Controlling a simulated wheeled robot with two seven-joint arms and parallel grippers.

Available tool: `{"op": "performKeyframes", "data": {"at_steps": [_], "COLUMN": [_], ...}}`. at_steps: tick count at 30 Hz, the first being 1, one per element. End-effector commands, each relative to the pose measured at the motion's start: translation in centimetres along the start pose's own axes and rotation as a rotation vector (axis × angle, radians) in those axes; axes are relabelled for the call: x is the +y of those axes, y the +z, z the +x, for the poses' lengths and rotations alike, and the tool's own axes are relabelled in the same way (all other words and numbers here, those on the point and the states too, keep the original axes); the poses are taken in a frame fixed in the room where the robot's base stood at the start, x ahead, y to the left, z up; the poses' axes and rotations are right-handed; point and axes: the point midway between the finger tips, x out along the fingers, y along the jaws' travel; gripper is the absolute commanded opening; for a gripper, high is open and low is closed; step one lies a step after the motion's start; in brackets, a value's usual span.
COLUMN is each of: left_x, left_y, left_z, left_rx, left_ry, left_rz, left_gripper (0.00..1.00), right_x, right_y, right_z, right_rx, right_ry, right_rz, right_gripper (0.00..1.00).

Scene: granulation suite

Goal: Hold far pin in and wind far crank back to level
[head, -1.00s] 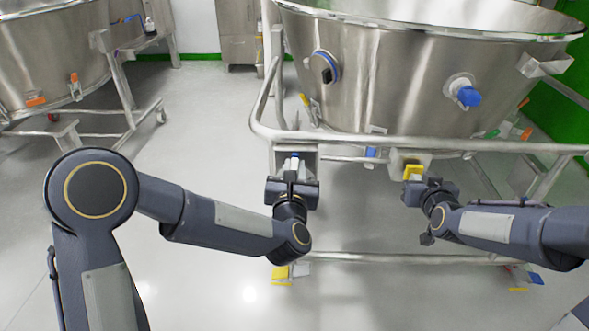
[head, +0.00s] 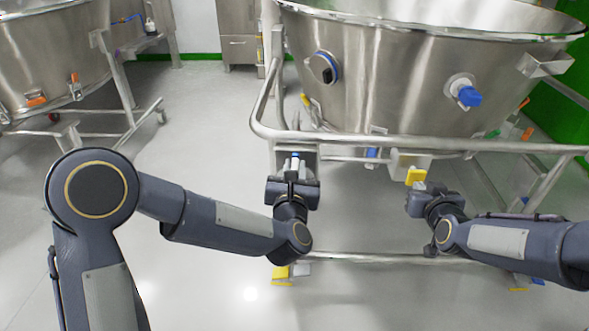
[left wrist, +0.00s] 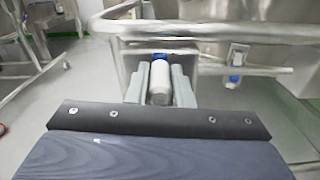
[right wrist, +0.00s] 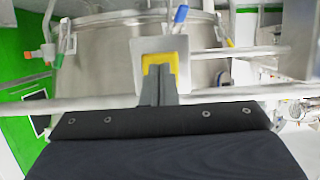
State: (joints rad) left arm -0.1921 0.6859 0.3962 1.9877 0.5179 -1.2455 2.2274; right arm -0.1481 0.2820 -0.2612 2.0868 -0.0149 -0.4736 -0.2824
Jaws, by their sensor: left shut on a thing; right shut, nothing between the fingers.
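A white cylinder with a blue end (left wrist: 160,80), which looks like the pin, sits between the fingers of my left gripper (head: 294,176). The gripper is shut on it at the frame's left post. The yellow handle (head: 415,176), which looks like the crank's, hangs below a pale block (head: 409,160) on the frame rail. In the right wrist view the yellow handle (right wrist: 160,62) is a bracket shape just beyond the fingertips. My right gripper (head: 418,188) is shut and empty right below it. I cannot tell whether they touch.
A steel bowl (head: 390,80) with a blue knob (head: 468,96) stands behind the tubular frame rail (head: 350,139). A lower bar (head: 370,258) crosses below the grippers. Another steel vessel (head: 40,60) on a wheeled frame is at the left. The floor between is clear.

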Motion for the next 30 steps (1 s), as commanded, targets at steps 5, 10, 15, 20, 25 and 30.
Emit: {"op": "performKeyframes", "data": {"at_steps": [5,10,15,20,25,30], "left_x": [0.0,0.0,-0.1,-0.1,-0.1,-0.1], "left_y": [-0.4,-0.4,-0.4,-0.5,-0.5,-0.5], "left_z": [0.0,0.0,-0.1,-0.1,-0.1,-0.1], "left_rx": [0.009,0.009,0.010,0.011,0.011,0.012], "left_ry": [-0.001,-0.002,-0.003,-0.003,-0.004,-0.004], "left_rz": [0.001,0.001,0.001,0.001,0.002,0.002], "left_gripper": [0.00,0.00,0.00,0.00,0.00,0.00], "right_x": [0.0,0.0,0.0,0.0,0.0,0.0], "right_y": [0.5,1.0,1.4,1.7,1.7,1.7], "right_z": [-1.4,-2.7,-4.0,-4.7,-4.7,-4.7], "right_rx": [-0.001,0.000,0.000,0.000,-0.001,-0.001], "right_ry": [0.000,0.000,0.000,0.000,0.000,0.000], "right_rz": [0.000,0.001,0.001,0.000,-0.001,0.000], "right_gripper": [0.00,0.00,0.00,0.00,0.00,0.00]}}
